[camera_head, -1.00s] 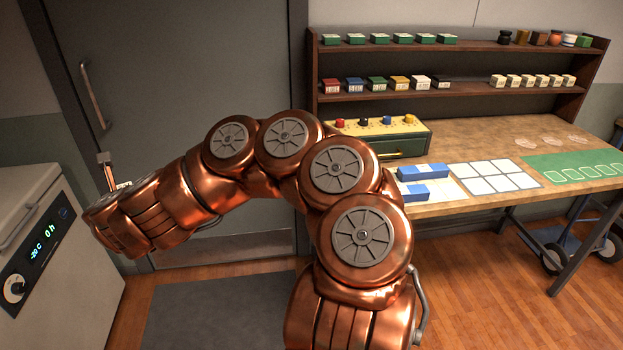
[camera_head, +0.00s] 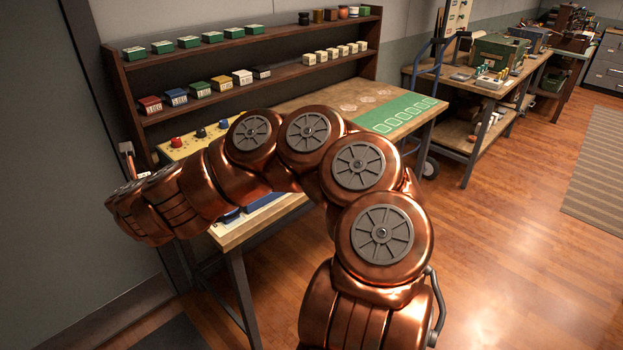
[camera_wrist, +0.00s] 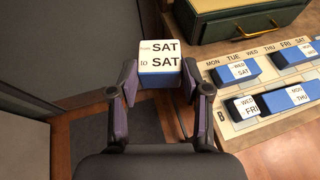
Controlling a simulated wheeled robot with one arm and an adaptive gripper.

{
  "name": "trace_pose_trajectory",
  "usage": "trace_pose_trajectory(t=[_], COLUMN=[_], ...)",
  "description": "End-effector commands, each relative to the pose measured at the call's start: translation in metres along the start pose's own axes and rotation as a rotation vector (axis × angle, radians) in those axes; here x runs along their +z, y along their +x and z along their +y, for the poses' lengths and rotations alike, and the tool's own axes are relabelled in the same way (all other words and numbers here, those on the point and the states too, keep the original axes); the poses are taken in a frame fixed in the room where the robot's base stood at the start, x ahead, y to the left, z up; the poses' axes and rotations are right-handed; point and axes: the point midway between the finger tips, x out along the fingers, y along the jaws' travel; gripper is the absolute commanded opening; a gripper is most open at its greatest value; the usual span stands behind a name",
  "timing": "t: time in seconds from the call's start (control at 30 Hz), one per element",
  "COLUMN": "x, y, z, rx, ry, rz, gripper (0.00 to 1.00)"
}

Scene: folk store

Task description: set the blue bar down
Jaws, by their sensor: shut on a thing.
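My gripper (camera_wrist: 160,82) is shut on a blue bar (camera_wrist: 160,78) with a white label reading "from SAT to SAT". In the wrist view the bar is held in the air between both fingers, in front of the table's left edge. To its right lies a pale day board (camera_wrist: 217,98) headed MON, TUE, WED, THU, FRI, SAT. Several blue bars lie on it, including one marked WED SAT (camera_wrist: 237,74) and one marked MON THU (camera_wrist: 290,99). In the head view my arm hides most of the board.
The wooden table (camera_head: 300,97) carries a two-tier shelf (camera_head: 190,58) with small coloured boxes. A green box with a brass handle (camera_wrist: 245,15) stands behind the board. A green mat (camera_head: 398,112) lies at the table's right. A cart (camera_head: 470,125) stands farther right.

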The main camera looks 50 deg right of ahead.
Motion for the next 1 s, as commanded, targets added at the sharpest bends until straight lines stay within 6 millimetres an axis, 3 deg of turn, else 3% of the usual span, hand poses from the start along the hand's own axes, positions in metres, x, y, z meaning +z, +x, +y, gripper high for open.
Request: trace_pose_trajectory(t=[0.5, 0.73, 1.0], x=[-0.028, -0.043, -0.066], y=[0.044, 0.049, 0.042], z=[-0.107, -0.161, -0.222], rx=[0.06, 0.098, 0.148], ry=[-0.024, -0.039, -0.061], rz=[-0.001, -0.001, -0.001], gripper=[0.17, 0.17, 0.17])
